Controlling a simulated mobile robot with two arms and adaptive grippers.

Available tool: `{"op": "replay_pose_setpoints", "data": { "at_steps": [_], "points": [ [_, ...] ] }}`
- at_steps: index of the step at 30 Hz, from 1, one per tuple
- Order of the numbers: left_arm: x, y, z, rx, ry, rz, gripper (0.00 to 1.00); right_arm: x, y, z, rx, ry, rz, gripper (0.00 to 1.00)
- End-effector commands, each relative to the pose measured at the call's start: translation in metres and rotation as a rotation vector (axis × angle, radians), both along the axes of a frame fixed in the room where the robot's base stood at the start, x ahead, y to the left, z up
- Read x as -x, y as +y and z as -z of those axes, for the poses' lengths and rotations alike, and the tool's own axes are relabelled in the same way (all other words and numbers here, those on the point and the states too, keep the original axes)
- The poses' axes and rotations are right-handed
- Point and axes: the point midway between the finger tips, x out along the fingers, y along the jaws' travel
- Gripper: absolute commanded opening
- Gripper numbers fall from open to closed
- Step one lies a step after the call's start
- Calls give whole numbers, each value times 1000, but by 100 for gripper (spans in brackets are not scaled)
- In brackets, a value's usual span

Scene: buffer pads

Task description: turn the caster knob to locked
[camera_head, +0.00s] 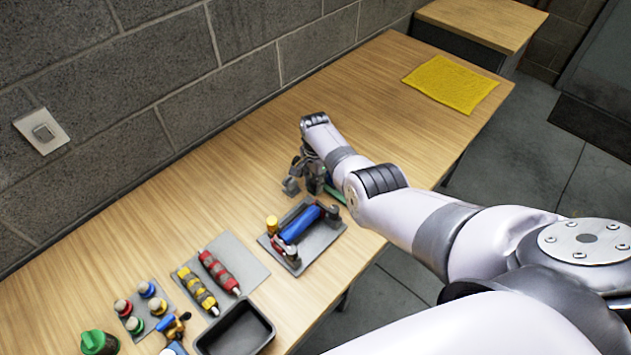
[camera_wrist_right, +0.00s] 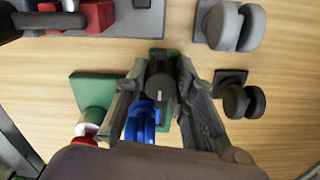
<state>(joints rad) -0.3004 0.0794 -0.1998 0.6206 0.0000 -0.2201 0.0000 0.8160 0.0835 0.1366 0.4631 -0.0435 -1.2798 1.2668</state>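A black knob (camera_wrist_right: 160,82) with a pale mark line shows in the right wrist view, above a green base (camera_wrist_right: 165,52) and beside a blue part (camera_wrist_right: 143,122). My right gripper (camera_wrist_right: 163,66) has one finger on each side of the knob, very close to it. I cannot tell whether the fingers press on it. In the head view my right gripper (camera_head: 308,178) is low over the table, and the arm and hand hide most of the knob and its green base (camera_head: 336,194). My left gripper is not in view.
Grey (camera_wrist_right: 236,26) and black (camera_wrist_right: 242,98) wheel-like parts stand right of the knob in the wrist view. A tray with a blue cylinder (camera_head: 300,223), a black bin (camera_head: 238,330) and several small parts lie toward the front. A yellow mat (camera_head: 450,84) lies on otherwise clear table.

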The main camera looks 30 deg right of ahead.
Motion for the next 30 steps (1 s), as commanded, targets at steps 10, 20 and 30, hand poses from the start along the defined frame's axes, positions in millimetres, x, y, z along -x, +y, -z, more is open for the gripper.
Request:
{"op": "replay_pose_setpoints", "data": {
  "at_steps": [10,20,30],
  "points": [
    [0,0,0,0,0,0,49,0,0,0,0,-1,-1,33],
    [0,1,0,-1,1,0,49,-1,0,-16,1,-3,-1,33],
    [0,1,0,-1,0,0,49,-2,0,-82,0,-6,-1,33]
  ]
}}
